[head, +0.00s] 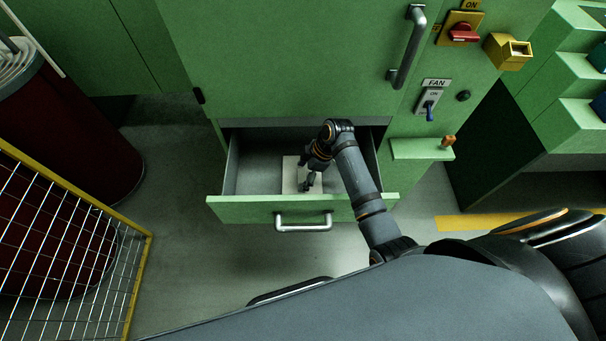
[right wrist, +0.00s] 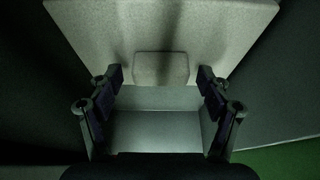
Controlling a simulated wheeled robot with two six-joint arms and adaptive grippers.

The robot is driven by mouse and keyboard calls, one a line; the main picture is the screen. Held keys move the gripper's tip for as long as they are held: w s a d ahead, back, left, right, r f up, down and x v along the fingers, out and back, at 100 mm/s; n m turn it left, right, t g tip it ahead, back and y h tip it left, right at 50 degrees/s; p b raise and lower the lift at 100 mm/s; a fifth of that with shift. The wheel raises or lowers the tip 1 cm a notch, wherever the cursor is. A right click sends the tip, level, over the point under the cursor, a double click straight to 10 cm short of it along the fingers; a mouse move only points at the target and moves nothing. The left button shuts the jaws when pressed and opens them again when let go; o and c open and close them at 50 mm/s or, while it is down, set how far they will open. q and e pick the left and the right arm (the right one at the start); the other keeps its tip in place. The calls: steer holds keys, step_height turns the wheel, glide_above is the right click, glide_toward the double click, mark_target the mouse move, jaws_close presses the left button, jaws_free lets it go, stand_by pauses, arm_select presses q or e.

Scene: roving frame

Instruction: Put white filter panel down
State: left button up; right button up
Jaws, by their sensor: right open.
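The white filter panel (head: 290,176) lies in the open green drawer (head: 250,209), near the middle of its floor. In the right wrist view the panel (right wrist: 160,22) fills the top, with a small raised block (right wrist: 161,67) at its near edge. My right gripper (head: 306,185) reaches down into the drawer over the panel. In the right wrist view its two fingers (right wrist: 161,78) stand apart on either side of the block, with gaps between. The gripper and arm hide part of the panel in the head view. My left gripper is not in view.
The green cabinet (head: 280,60) rises behind the drawer, with a fan switch (head: 430,101) and a red knob (head: 463,33) at the right. A small green shelf (head: 420,149) juts out beside the drawer. A yellow-framed mesh panel (head: 60,240) and dark red drum (head: 80,140) stand at left.

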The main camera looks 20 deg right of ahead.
steer(key=p+v, duration=0.2)
steer(key=v, duration=0.9)
steer(key=shift+r, duration=0.4)
steer(key=shift+s+d, duration=0.1)
steer(key=shift+d, duration=0.05)
